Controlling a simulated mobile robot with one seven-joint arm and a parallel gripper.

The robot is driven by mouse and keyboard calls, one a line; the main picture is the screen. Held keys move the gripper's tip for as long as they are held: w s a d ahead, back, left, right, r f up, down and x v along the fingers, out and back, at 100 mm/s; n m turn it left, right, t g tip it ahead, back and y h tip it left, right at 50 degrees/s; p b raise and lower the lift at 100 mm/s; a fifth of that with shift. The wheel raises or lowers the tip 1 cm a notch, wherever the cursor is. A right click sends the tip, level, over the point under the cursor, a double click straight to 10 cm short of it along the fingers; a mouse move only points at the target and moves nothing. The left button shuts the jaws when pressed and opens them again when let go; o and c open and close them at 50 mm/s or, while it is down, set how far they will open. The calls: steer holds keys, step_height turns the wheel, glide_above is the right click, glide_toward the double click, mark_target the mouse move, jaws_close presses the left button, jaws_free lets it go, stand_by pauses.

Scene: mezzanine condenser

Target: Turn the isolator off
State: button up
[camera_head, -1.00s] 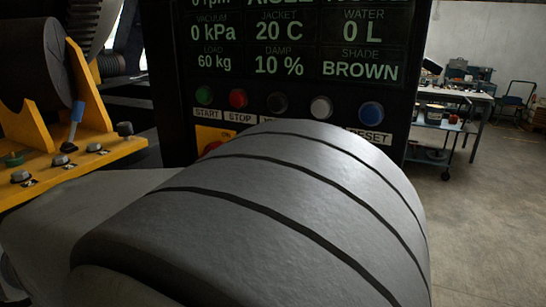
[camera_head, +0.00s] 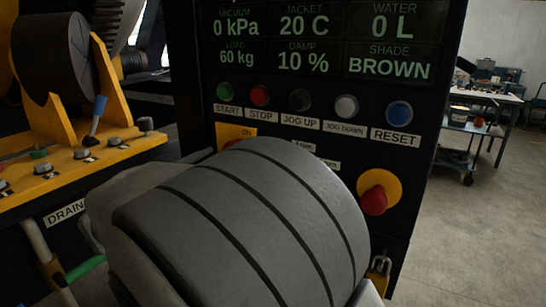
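A yellow plate marked ON, seemingly the isolator (camera_head: 236,131), is on the black control panel, below the START and STOP buttons. Only its top edge and a bit of red show; my grey arm link hides the rest, so its handle position cannot be told. A red knob on a round yellow base (camera_head: 378,193) is farther right on the panel; its label is not readable. My gripper is not in view; only a large ribbed arm link fills the lower middle.
A row of buttons, START (camera_head: 224,90) to RESET (camera_head: 398,114), runs under the green display (camera_head: 320,40). A yellow frame with a roller (camera_head: 58,58) stands left. A brass padlock (camera_head: 380,270) hangs low right. Open floor and a bench (camera_head: 490,97) lie right.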

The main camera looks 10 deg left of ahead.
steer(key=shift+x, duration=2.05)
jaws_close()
